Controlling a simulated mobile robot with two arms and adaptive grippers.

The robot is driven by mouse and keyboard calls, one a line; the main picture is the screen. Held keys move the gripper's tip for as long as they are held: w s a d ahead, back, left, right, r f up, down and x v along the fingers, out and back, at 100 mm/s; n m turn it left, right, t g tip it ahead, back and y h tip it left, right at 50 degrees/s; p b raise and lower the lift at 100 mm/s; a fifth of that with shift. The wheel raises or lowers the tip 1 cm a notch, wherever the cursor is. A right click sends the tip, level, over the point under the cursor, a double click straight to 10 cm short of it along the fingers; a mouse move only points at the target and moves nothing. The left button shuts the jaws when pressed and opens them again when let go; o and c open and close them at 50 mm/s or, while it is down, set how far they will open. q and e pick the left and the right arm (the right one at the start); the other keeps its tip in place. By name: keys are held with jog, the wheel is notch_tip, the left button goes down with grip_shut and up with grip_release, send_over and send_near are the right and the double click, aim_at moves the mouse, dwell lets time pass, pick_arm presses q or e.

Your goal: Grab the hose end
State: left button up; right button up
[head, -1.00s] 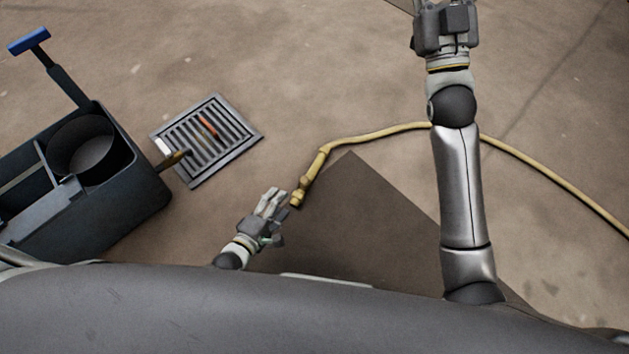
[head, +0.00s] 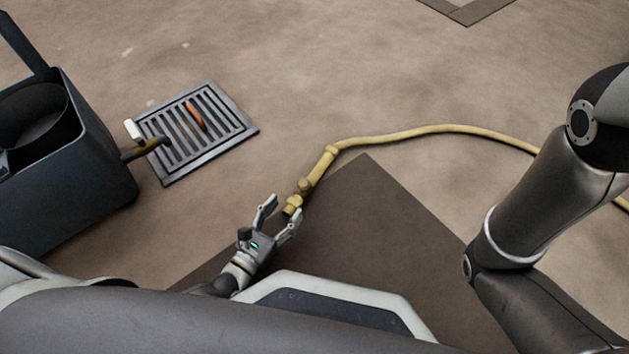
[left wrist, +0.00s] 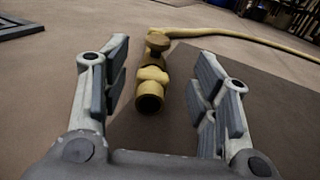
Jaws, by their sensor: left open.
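The yellow hose (head: 430,132) lies on the floor and curves away to the right. Its hose end (head: 293,205), a yellow fitting with an open round mouth, points toward my left gripper (head: 280,218). In the left wrist view the hose end (left wrist: 150,92) lies between the two open fingers of the left gripper (left wrist: 155,100), with clear space on both sides. The fingers do not touch it. My right arm shows at the right in the head view, but its gripper is out of view.
A floor drain grate (head: 226,107) with an orange object (head: 195,117) on it lies left of the hose. A dark container with a spout (head: 85,190) stands at the far left. A dark flat patch (head: 375,225) lies beside the hose end. Open floor surrounds the hose.

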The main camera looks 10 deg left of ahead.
aim_at(299, 188)
pick_arm(q)
jog(key=b+x, duration=0.1)
jog(key=x, duration=0.3)
jog(key=shift+w+d, duration=0.1)
jog(key=shift+w, duration=0.15)
jog(key=b+x, duration=0.3)
jog(key=x, duration=0.1)
jog(key=shift+w+b, duration=0.4)
jog(key=shift+w, duration=0.25)
jog(key=shift+r, duration=0.1)
jog(key=shift+c, duration=0.4)
